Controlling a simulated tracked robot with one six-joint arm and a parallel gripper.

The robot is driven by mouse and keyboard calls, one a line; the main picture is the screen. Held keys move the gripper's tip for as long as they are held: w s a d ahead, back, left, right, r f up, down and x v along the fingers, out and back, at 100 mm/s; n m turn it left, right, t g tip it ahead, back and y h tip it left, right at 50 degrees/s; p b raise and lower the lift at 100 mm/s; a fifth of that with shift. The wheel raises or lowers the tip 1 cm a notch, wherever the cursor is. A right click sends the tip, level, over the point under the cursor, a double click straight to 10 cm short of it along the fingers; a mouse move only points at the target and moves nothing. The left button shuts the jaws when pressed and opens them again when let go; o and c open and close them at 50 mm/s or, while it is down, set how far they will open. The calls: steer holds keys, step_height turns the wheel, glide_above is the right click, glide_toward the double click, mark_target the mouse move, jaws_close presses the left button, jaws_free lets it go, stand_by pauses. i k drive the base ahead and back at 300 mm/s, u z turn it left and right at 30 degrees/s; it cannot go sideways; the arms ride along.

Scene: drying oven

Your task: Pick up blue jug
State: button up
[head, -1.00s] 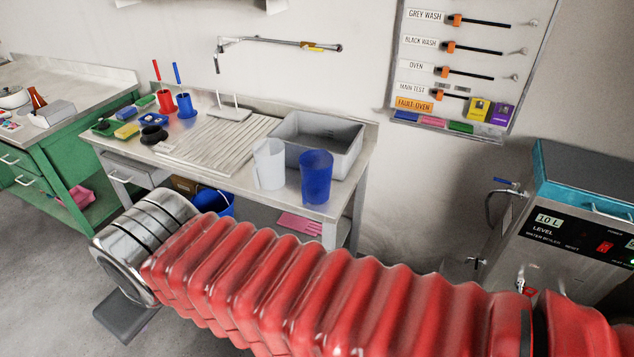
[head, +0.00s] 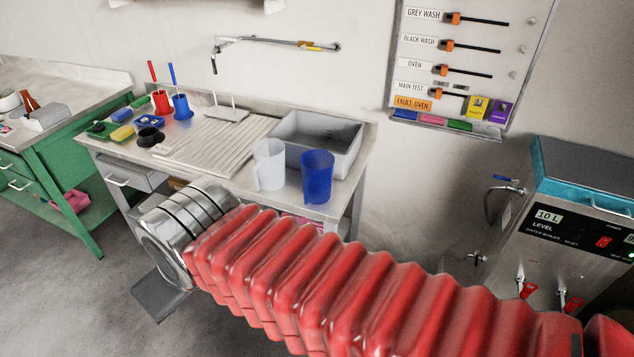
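The blue jug (head: 317,178) stands upright on the front right part of the metal sink bench, in front of the grey basin. A clear jug (head: 269,166) stands just to its left. My red-sleeved arm crosses the foreground and ends in a silver wrist, left of and lower than the jugs in the picture. A dark grey plate-like part of my gripper (head: 160,293) shows below the wrist, apart from both jugs. The fingertips and any opening between them cannot be made out.
The grey basin (head: 326,142) sits behind the jugs, next to a ribbed draining area (head: 215,147). Red (head: 161,103) and blue (head: 181,107) containers stand at the back left. A green bench (head: 75,165) is at left, a water boiler (head: 585,215) at right.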

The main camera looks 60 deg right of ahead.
mark_target(317, 165)
steer(key=i, duration=1)
